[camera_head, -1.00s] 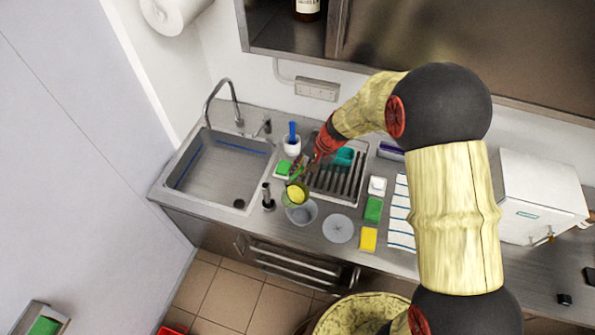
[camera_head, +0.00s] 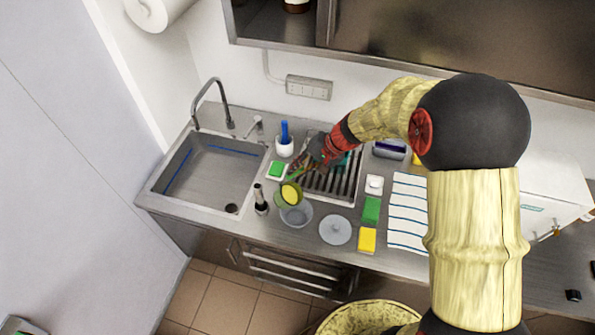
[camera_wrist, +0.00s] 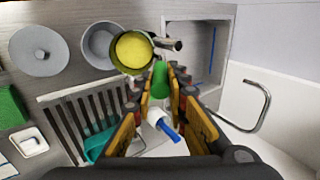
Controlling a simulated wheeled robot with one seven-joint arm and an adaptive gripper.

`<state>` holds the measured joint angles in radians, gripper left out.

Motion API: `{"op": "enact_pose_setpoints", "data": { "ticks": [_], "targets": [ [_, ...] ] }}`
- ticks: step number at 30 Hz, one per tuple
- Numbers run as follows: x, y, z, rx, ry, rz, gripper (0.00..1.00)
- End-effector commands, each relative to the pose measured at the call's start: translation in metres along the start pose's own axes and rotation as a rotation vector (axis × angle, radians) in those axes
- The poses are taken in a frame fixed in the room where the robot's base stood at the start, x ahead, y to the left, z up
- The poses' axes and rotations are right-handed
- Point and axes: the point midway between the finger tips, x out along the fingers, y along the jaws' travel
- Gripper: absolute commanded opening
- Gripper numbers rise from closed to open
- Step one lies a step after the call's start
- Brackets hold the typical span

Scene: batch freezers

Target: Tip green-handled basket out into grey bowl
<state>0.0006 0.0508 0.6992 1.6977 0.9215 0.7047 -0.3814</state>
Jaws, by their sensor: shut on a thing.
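The basket (camera_head: 280,196) has a green handle (camera_wrist: 159,78) and yellow contents (camera_head: 291,193). It also shows in the wrist view (camera_wrist: 117,60). My gripper (camera_head: 303,172) is shut on the handle and holds the basket above the counter, at the back left of the grey bowl. The basket looks somewhat tilted, with the yellow contents still inside it. The grey bowl (camera_head: 297,219) stands on the counter. In the wrist view the bowl (camera_wrist: 93,57) is partly hidden by the basket. What I see of its inside looks empty.
The sink (camera_head: 205,180) is on the left and a dark upright tool (camera_head: 260,203) is left of the bowl. A grey lid (camera_head: 335,230), green sponge (camera_head: 371,210) and yellow sponge (camera_head: 367,240) lie to the right. A draining rack (camera_head: 335,185) and white cup (camera_head: 284,148) are behind.

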Motion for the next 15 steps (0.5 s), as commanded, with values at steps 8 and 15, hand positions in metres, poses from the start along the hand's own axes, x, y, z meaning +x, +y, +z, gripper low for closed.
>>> {"op": "enact_pose_setpoints", "data": {
  "ticks": [8, 15],
  "targets": [
    [0.002, 0.009, 0.0, 0.002, 0.001, -0.045, 0.0],
    [0.002, 0.016, 0.0, 0.002, 0.001, -0.086, 0.0]
  ]
}}
